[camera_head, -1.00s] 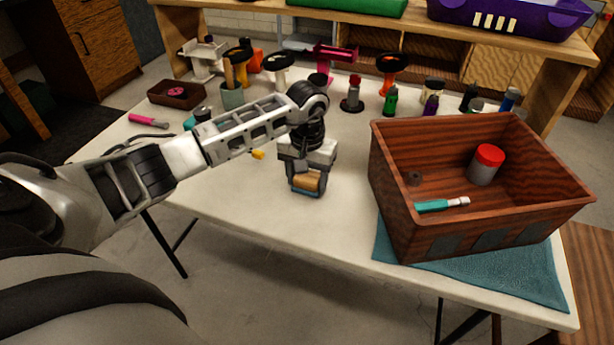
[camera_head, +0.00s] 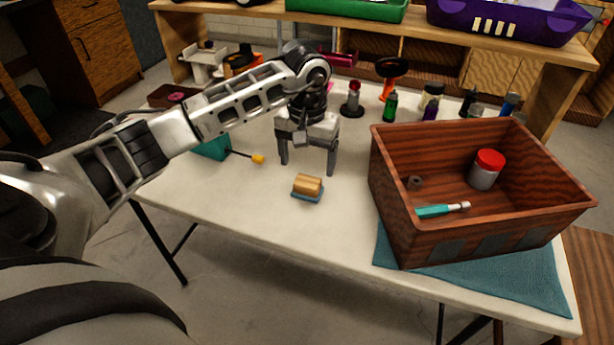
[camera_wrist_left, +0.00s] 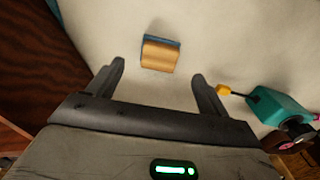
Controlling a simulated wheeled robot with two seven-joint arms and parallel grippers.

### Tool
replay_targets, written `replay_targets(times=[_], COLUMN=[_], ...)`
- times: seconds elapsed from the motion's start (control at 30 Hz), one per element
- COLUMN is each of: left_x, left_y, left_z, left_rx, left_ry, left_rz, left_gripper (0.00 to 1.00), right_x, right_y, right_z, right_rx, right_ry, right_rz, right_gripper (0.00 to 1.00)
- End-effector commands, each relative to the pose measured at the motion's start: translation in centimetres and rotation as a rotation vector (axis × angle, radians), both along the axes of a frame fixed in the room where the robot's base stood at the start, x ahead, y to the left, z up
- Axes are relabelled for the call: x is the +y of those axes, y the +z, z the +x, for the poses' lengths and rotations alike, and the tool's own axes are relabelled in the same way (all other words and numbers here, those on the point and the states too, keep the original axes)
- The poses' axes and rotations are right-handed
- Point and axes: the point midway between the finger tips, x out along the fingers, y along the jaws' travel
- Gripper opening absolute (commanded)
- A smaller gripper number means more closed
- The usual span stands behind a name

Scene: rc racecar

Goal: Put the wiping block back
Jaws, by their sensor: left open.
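The wiping block (camera_head: 308,185), a small tan wooden block with a blue-grey pad under it, lies on the white table in the head view, left of the big wooden box. It also shows in the left wrist view (camera_wrist_left: 160,55), ahead of the fingertips and between their lines. My left gripper (camera_head: 307,168) is open and empty, raised above and behind the block, fingers pointing down. Its two spread fingers also show in the left wrist view (camera_wrist_left: 158,75). The gripper is apart from the block. My right gripper is not in view.
The wooden box (camera_head: 475,245) stands on a teal cloth (camera_head: 510,285) at right, holding a red-lidded jar (camera_head: 487,170) and a teal-handled tool (camera_head: 441,210). A teal item (camera_head: 213,148) with a yellow tip lies left. Several bottles stand behind. The table front is clear.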

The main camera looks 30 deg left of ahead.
Motion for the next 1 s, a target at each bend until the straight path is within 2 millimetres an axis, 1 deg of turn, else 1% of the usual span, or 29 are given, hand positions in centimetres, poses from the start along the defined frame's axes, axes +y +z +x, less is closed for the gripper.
replay_targets(times=[0.03, 0.1, 0.2, 0.33, 0.47, 1.0], left_x=[0.0, 0.0, 0.0, 0.0, 0.0, 0.0], left_y=[1.1, 2.4, 3.8, 4.9, 5.1, 5.1], left_z=[0.1, 0.1, 0.0, 0.0, 0.0, 0.0], left_rx=[-0.005, -0.004, -0.003, -0.001, 0.002, 0.001], left_ry=[-0.001, -0.001, 0.0, -0.001, -0.001, -0.001], left_rz=[0.0, 0.001, 0.001, 0.001, 0.0, 0.0], left_gripper=[0.79, 0.79, 0.79, 0.79, 0.79, 0.79], right_x=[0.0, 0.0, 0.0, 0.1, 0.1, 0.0], right_y=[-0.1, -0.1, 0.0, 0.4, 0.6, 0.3], right_z=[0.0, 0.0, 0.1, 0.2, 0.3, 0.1], right_rx=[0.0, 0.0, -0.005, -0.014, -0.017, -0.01], right_ry=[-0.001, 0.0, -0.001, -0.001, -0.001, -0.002], right_rz=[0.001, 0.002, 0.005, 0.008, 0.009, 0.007], right_gripper=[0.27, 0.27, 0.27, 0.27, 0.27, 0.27])
